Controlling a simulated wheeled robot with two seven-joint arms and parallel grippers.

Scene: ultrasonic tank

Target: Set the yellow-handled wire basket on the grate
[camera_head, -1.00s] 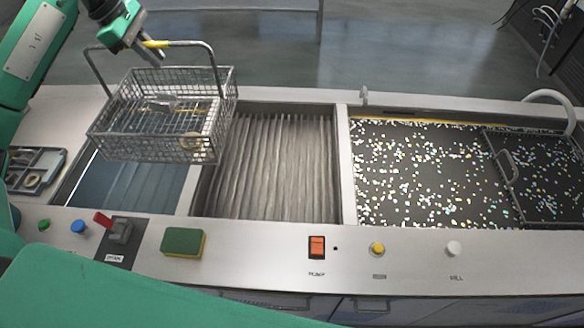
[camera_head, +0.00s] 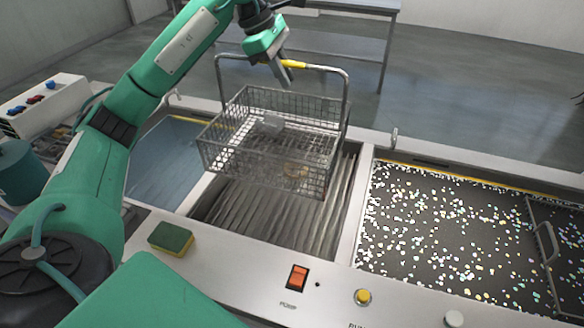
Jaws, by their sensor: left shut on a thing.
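The wire basket (camera_head: 222,148) hangs level from its tall handle, with a yellow grip (camera_head: 308,66) at the top. My left gripper (camera_head: 284,74) is shut on the yellow part of the handle. The basket holds a grey block-like part and a brass-coloured ring. The ribbed grate (camera_head: 262,215) lies in the middle bay of the counter. The basket is above the grate and hides its far part; it looks raised off it. My right gripper is not in view.
A blue liquid bay (camera_head: 160,165) lies left of the grate. On the right is a dark bay (camera_head: 430,230) covered with pale specks, with a handled lid (camera_head: 548,245). A green sponge (camera_head: 171,238) and an orange switch (camera_head: 298,277) sit on the front ledge.

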